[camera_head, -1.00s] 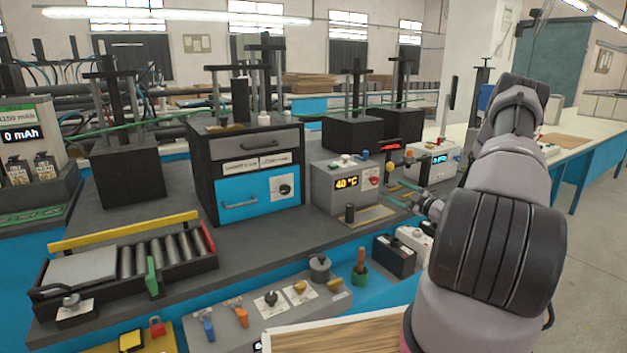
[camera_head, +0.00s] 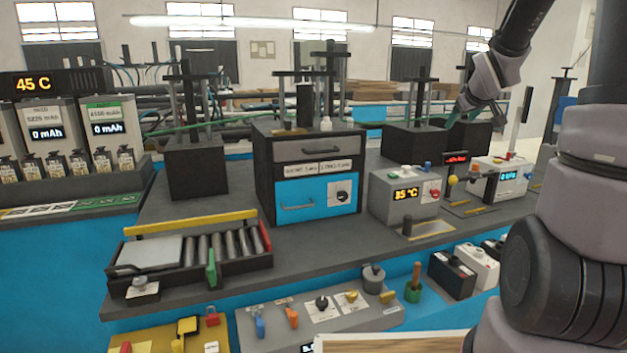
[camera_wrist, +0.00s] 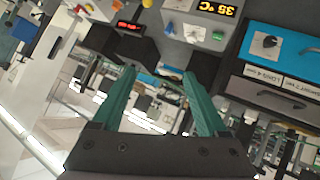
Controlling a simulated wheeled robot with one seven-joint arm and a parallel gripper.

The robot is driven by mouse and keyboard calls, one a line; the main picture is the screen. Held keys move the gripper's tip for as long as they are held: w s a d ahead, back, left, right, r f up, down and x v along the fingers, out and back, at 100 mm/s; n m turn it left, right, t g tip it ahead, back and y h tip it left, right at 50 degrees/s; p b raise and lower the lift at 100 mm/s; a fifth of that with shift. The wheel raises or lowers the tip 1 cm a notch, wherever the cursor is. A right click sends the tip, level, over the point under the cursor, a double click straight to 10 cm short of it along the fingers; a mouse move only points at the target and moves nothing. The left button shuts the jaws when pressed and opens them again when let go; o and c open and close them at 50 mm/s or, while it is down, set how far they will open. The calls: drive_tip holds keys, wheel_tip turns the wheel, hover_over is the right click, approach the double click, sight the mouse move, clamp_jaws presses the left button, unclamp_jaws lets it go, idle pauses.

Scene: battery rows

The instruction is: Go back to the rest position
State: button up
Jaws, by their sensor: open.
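My gripper (camera_head: 455,115) is raised above the back right of the bench, in front of the dark press blocks in the head view. Its two green fingers stand apart with nothing between them in the wrist view (camera_wrist: 160,74). My arm rises along the right side of the head view and bends over at the top. The gripper is clear of the grey 35 °C box (camera_head: 404,195) and the white unit with a blue display (camera_head: 500,180).
A black cabinet with a blue drawer (camera_head: 315,195) stands mid-bench. A roller tray (camera_head: 190,255) lies at the front left. A battery rack (camera_head: 60,150) stands at far left. A switch panel (camera_head: 320,318) lies along the front. Open air surrounds the gripper.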

drive_tip(key=s+a+r+m+g+y, duration=0.1)
drive_tip(key=s+a, duration=0.4)
drive_tip(key=s, duration=0.5)
drive_tip(key=s+a+r+m+g+y, duration=0.1)
drive_tip(key=s+a+r+m+y, duration=0.1)
drive_tip(key=s+a, duration=0.4)
drive_tip(key=s+a+r+m+g+y, duration=0.1)
drive_tip(key=s+a+m, duration=0.2)
drive_tip(key=s, duration=1.1)
drive_tip(key=shift+a+r+m+g, duration=0.3)
drive_tip(key=shift+a+r+g, duration=0.1)
drive_tip(key=shift+a, duration=0.8)
